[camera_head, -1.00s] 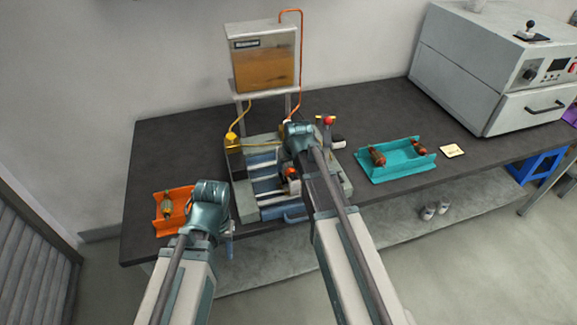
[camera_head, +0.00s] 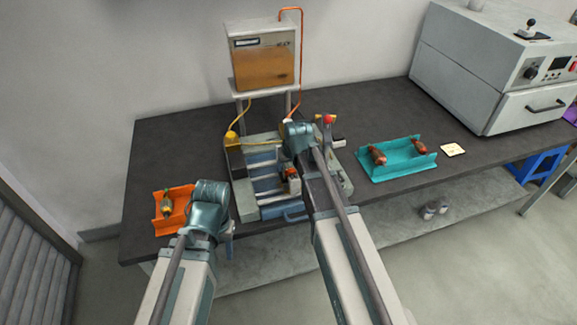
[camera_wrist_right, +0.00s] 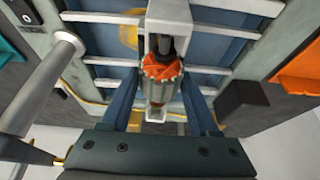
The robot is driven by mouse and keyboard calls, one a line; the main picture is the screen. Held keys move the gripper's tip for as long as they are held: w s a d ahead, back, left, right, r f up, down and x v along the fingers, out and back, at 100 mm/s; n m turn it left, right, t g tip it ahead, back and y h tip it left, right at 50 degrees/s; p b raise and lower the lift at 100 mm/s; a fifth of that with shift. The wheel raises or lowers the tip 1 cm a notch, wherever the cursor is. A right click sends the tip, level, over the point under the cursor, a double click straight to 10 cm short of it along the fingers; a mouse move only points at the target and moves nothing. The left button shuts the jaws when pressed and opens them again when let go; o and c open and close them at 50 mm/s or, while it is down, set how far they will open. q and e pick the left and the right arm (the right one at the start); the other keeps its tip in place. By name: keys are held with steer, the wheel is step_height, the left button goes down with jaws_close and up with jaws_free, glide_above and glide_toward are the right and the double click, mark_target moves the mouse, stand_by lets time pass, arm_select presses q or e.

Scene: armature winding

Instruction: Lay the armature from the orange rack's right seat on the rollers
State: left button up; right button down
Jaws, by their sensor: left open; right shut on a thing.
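My right gripper (camera_wrist_right: 162,95) is shut on an armature (camera_wrist_right: 162,72) with orange-red windings, seen in the right wrist view. A pale U-shaped bracket (camera_wrist_right: 170,12) surrounds the armature's shaft. Both are over the machine bed with its pale bars; whether the armature touches the rollers I cannot tell. In the head view a small orange-red part (camera_head: 291,173) shows on the bed, below my right wrist. The orange rack (camera_head: 160,226) holds one armature (camera_head: 167,205) in its left seat. Its right part is largely hidden by my left gripper (camera_head: 212,215), whose jaws are open and mostly hidden.
The machine (camera_head: 247,212) stands mid-table with a box (camera_head: 263,68) on a stand behind it. A large grey cabinet (camera_head: 480,70) stands at the far right.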

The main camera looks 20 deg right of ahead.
steer(key=shift+f, duration=0.2)
stand_by(0.4)
steer(key=shift+c, duration=0.3)
jaws_free()
steer(key=shift+r, duration=0.1)
steer(key=p+v, duration=1.2)
steer(key=v, duration=0.1)
steer(key=shift+s+r, duration=0.2)
steer(key=shift+r, duration=0.05)
